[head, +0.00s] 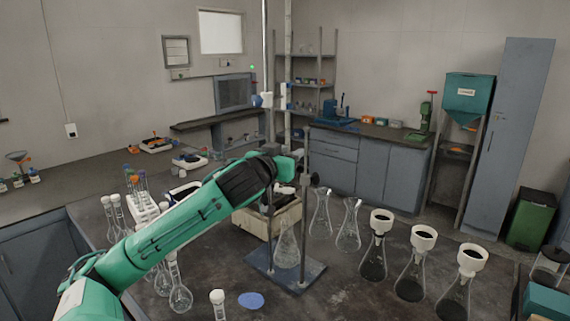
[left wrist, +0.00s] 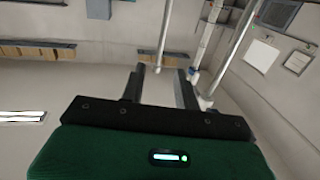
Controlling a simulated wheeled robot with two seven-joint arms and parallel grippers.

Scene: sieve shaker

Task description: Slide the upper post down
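A thin dark upright post (head: 306,150) rises from a blue base plate (head: 300,277) on the dark bench, with a dark knob (head: 314,180) and a clamp partway up it. A clear flask (head: 287,245) stands on the plate beneath the clamp. My left gripper (head: 292,178) is close to the post, at about the height of the knob; its fingers are hard to make out in the head view. In the left wrist view the two dark fingers (left wrist: 161,88) are apart with nothing clearly held between them. I cannot tell whether it touches the post. My right gripper is not in view.
Flasks with white funnels (head: 422,238) and dark contents line the right of the bench. Clear flasks (head: 348,232) stand behind them. A tube rack (head: 143,208) and flasks crowd the left under my arm. A pale box (head: 250,222) sits behind the plate.

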